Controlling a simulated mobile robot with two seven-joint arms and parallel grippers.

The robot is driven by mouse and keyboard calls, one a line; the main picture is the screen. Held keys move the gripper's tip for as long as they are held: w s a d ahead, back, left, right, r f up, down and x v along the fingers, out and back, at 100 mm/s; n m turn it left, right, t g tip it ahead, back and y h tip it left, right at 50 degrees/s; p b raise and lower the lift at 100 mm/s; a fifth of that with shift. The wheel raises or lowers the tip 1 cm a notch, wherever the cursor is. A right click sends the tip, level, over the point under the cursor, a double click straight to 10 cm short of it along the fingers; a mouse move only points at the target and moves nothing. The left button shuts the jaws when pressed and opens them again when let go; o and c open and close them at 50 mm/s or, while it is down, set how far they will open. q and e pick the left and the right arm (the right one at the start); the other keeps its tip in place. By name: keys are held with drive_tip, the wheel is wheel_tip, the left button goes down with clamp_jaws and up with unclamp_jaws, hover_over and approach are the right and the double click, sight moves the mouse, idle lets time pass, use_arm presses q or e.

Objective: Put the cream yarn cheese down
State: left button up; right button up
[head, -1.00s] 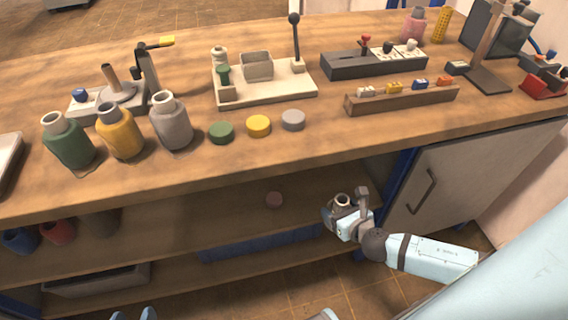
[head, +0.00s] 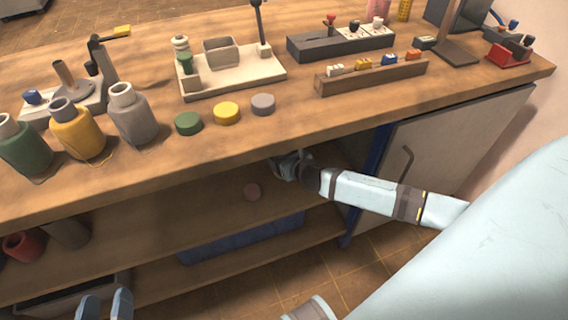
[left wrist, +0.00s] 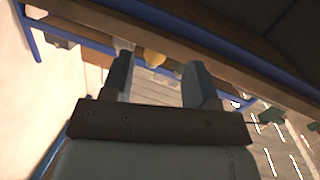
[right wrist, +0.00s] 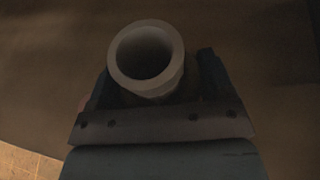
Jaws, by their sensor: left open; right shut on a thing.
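The cream yarn cheese (right wrist: 150,86) is between the fingers of my right gripper (right wrist: 153,78), its round open end facing the right wrist camera. In the head view my right gripper (head: 288,165) reaches under the front edge of the worktop, over the upper shelf. The worktop edge partly hides it, and the cheese cannot be made out clearly there. I cannot tell whether the cheese touches the shelf. My left gripper (head: 105,304) is open and empty low at the front left; its spread fingers also show in the left wrist view (left wrist: 158,72).
The worktop edge overhangs. A cabinet door (head: 440,150) stands right. Green, yellow and grey cheeses stand on the worktop.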

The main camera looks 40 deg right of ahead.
drive_tip(key=shift+f, duration=1)
use_arm(q)
drive_tip(key=shift+w+d+r+t+h, duration=0.1)
drive_tip(key=shift+d+r+t+h, duration=0.1)
drive_tip(key=shift+r, duration=0.35)
drive_tip(key=shift+d+r+t+h, duration=0.1)
drive_tip(key=shift+d+r+t, duration=0.1)
drive_tip(key=shift+r, duration=0.3)
use_arm(e)
drive_tip(key=shift+f, duration=0.1)
drive_tip(key=o, duration=1.1)
drive_tip(key=shift+r, duration=0.2)
drive_tip(key=shift+p+v, duration=0.3)
drive_tip(key=shift+v, duration=0.95)
use_arm(q)
wheel_tip(320, 180, down, 6)
drive_tip(key=s+a+g+y+p, duration=0.1)
drive_tip(key=a+g+y+p, duration=0.1)
drive_tip(key=g, duration=0.1)
drive_tip(key=shift+a, duration=0.3)
use_arm(e)
drive_tip(key=v, duration=0.9)
drive_tip(key=shift+s, duration=0.25)
